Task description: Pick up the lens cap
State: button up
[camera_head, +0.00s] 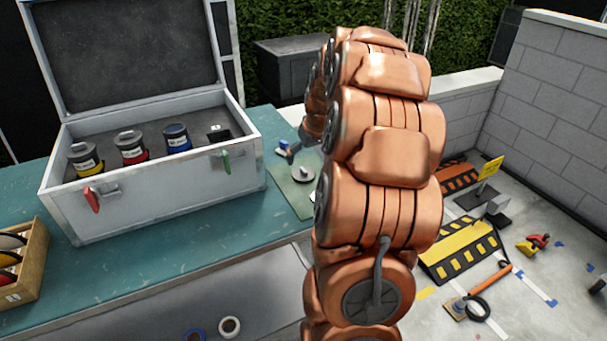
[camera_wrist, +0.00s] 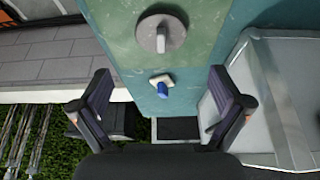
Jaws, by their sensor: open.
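A round grey disc with a raised grip bar, which looks like the lens cap (camera_head: 303,174), lies flat on a green mat (camera_head: 291,192) on the teal table. In the wrist view the lens cap (camera_wrist: 172,34) is at the top centre, beyond my fingertips. My gripper (camera_wrist: 161,95) is open and empty, its two dark fingers spread wide. The lens cap is apart from both fingers. In the head view my copper arm hides the gripper.
A small blue-and-pale item (camera_head: 287,150) lies near the lens cap; in the wrist view it (camera_wrist: 162,86) shows between the fingers. An open metal case (camera_head: 165,195) with several labelled cans stands left of the mat. A wooden box (camera_head: 30,280) sits at far left.

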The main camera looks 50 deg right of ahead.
aim_at(304, 170)
jog(key=shift+s+p+x, duration=0.15)
jog(key=shift+p+x, duration=0.25)
jog(key=shift+x, duration=1.15)
jog(key=shift+s+p+x, duration=0.1)
jog(key=shift+p+x, duration=0.3)
jog(key=shift+x, duration=1.15)
jog(key=shift+a+f, duration=0.1)
jog(key=shift+c, duration=0.4)
jog(key=c, duration=0.9)
